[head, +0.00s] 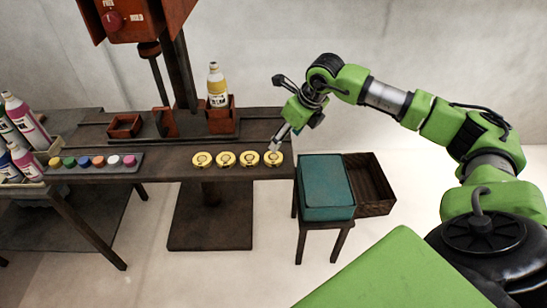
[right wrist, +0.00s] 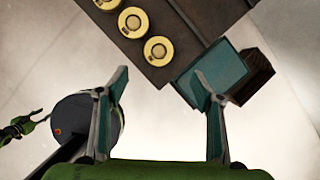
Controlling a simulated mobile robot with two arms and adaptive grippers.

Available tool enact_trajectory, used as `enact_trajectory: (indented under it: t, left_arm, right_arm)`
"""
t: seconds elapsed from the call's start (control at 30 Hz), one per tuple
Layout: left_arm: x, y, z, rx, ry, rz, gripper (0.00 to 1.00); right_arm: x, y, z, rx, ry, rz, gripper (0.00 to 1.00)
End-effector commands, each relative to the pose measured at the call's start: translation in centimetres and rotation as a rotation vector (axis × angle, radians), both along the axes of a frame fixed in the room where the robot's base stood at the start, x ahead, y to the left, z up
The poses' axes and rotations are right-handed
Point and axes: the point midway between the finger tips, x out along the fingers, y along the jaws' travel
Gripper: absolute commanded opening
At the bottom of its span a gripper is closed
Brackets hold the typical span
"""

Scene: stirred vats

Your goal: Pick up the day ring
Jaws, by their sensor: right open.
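Several round yellow discs with dark ring-shaped marks lie in a row along the front edge of the dark table. The rightmost yellow disc (head: 273,159) is partly covered by my right gripper (head: 279,138) in the head view. I cannot tell which disc is the day ring. In the right wrist view the rightmost disc (right wrist: 158,49) lies beyond the fingertips, apart from them. My right gripper (right wrist: 161,80) is open, with nothing between its fingers. My left gripper does not show in the head view.
A teal box (head: 326,187) and a brown wooden crate (head: 386,207) stand right of the table on a small stand. A yellow-labelled bottle (head: 217,85) stands in a red holder behind the discs. Small coloured pots (head: 98,162) and bottles (head: 25,120) are at left.

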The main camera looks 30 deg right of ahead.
Motion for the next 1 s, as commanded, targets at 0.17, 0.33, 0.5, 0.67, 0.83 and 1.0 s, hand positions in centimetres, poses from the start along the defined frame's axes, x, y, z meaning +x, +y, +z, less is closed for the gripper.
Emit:
enact_trajectory:
  t: [0.17,0.33,0.5,0.67,0.83,1.0]
  left_arm:
    - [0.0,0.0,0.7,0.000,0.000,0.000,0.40]
    - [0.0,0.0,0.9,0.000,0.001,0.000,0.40]
    - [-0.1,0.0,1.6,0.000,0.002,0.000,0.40]
    - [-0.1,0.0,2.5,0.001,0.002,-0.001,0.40]
    - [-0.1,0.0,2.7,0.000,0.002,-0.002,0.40]
    - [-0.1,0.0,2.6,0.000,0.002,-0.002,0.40]
  right_arm:
    - [1.3,0.4,-3.2,0.004,0.002,0.001,0.61]
    - [2.0,0.6,-4.8,0.004,0.000,0.002,0.61]
    - [2.4,0.7,-6.0,0.005,0.002,0.001,0.61]
    - [3.3,1.0,-8.3,0.005,0.002,0.002,0.61]
    - [3.9,1.1,-9.8,0.004,0.000,0.001,0.61]
    - [3.9,1.0,-9.9,0.004,-0.001,0.002,0.61]
